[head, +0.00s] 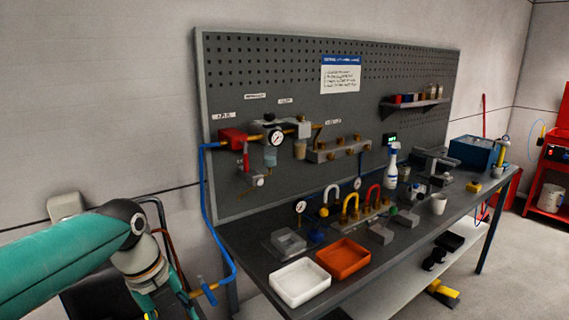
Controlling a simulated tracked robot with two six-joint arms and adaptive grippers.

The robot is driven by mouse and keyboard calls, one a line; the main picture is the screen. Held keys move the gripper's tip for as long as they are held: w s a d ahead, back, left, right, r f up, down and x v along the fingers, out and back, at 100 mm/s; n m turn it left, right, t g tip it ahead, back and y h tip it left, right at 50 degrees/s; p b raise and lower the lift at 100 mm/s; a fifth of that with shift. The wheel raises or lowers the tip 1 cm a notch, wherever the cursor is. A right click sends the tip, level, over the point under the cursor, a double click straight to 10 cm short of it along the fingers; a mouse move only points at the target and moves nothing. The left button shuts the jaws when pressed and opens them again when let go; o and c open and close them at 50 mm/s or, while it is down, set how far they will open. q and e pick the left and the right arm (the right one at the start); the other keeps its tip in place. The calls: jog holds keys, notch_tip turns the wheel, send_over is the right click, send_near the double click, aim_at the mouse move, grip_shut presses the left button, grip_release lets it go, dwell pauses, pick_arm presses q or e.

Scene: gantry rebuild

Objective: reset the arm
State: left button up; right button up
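My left arm (65,258), teal with a dark and white wrist joint, comes in from the left. It bends down at the wrist toward the bottom edge. The end of this arm is at the lower left, partly cut off by the frame, and I cannot tell whether its gripper is open or shut. It is left of the workbench (262,262), near a blue hose (207,215). My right arm and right gripper are not in view.
The bench holds a white tray (300,285), an orange tray (343,258), a fitting block with curved tubes, a spray bottle (391,168) and a white cup (439,204). A pegboard (290,65) with valves and a gauge stands behind. Open floor (525,265) lies at right.

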pick_arm(q)
jog(key=s+d+f+n+h, duration=0.15)
jog(key=f+n, duration=0.45)
jog(key=f, duration=0.7)
jog(key=s+d+f+n, duration=0.1)
jog(key=d+f+n, duration=0.2)
jog(key=f+n, duration=0.65)
jog(key=s+d+f+n, duration=0.2)
jog(key=s+f+n, duration=1.2)
jog(key=s+f, duration=0.2)
jog(key=shift+s+d+f+g, duration=0.2)
jog(key=shift+s+f+g, duration=0.1)
jog(key=shift+f, duration=0.45)
jog(key=shift+w+h, duration=0.1)
jog(key=shift+h, duration=0.15)
jog(key=shift+a, duration=0.1)
